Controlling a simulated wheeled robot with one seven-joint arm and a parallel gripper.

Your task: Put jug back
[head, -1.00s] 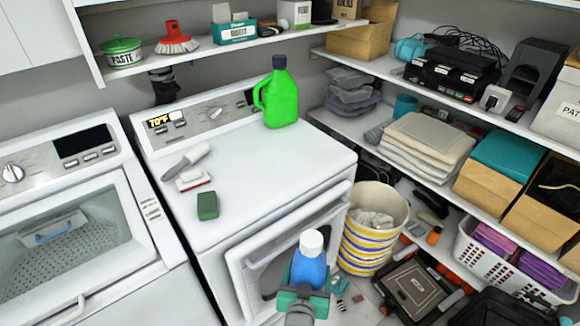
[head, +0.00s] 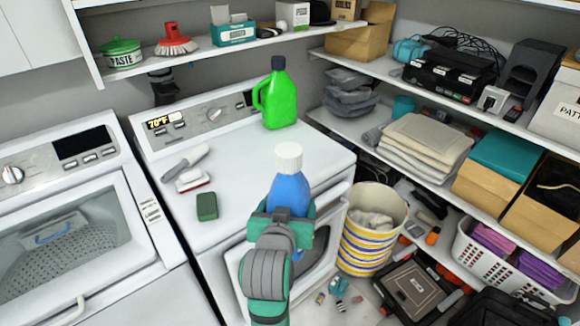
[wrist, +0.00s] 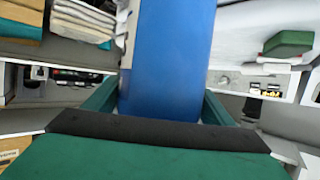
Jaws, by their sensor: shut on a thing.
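The jug is a blue bottle (head: 289,191) with a white cap, held upright by my gripper (head: 287,212) in front of the dryer's front edge. It fills the middle of the wrist view (wrist: 168,60), between the green fingers of my gripper (wrist: 160,108). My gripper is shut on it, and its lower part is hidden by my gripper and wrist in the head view. A green jug (head: 279,98) with a dark cap stands on the back right of the dryer top (head: 240,165).
A green sponge (head: 207,206), a red-and-white brush (head: 194,179) and a grey-handled scraper (head: 185,162) lie on the dryer's left part. The dryer top's middle and right are clear. A striped bin (head: 365,250) stands right of the dryer. A shelf (head: 190,58) hangs above.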

